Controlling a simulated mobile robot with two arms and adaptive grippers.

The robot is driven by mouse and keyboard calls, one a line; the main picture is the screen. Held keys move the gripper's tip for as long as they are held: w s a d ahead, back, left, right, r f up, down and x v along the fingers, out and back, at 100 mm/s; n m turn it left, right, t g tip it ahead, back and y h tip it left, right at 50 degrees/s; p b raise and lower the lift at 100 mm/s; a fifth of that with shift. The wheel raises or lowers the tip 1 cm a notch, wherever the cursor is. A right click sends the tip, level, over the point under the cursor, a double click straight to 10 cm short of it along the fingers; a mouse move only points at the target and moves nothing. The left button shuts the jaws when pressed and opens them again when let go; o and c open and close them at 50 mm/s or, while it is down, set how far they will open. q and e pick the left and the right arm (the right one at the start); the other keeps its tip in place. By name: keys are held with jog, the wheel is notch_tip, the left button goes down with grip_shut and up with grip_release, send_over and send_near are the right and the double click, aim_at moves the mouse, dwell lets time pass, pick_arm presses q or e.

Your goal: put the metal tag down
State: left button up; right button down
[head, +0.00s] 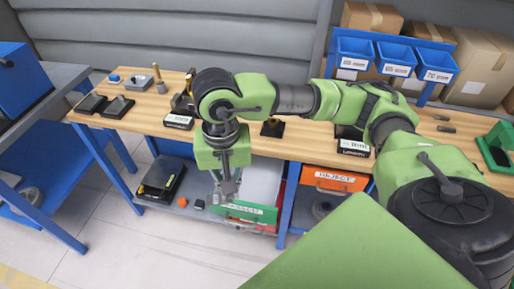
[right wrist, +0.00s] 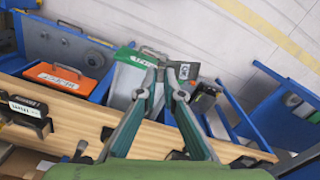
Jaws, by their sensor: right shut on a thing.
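My right gripper (head: 227,190) hangs pointing down in front of the wooden bench. In the right wrist view its fingers (right wrist: 168,78) are closed together at the tips on the metal tag (right wrist: 188,70), a small grey plate with a pale marking. The tag is above and apart from the lower level, near a white bin with a green front (head: 248,211). That bin also shows beyond the fingertips in the right wrist view (right wrist: 131,55). In the head view the tag is too small to make out clearly. My left gripper is out of view.
The wooden bench top (head: 138,112) holds dark trays (head: 117,107), labelled stands (head: 178,121) and a rack of blue bins (head: 397,57). An orange labelled box (head: 334,180) and a black scale-like device (head: 160,179) are below. A blue-framed table (head: 50,85) stands at left; open floor lies in front.

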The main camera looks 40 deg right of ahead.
jog(key=f+m, duration=0.1)
jog(key=m, duration=0.2)
jog(key=n+b, duration=0.9)
jog(key=n, duration=2.2)
send_over(244, 186)
jog(key=s, duration=0.1)
jog(key=f, duration=2.2)
jog(key=shift+s+a+f, duration=0.2)
jog(key=shift+a, duration=0.2)
jog(key=shift+w+d+f+b, duration=0.2)
jog(key=shift+w+f+b, duration=0.1)
jog(key=shift+w+b, duration=0.15)
jog(key=f+b, duration=0.3)
jog(key=shift+w+d+f, duration=0.1)
jog(key=shift+w+d, duration=0.1)
jog(key=shift+w, duration=0.05)
jog(key=shift+f+b, duration=0.35)
jog(key=shift+b, duration=0.15)
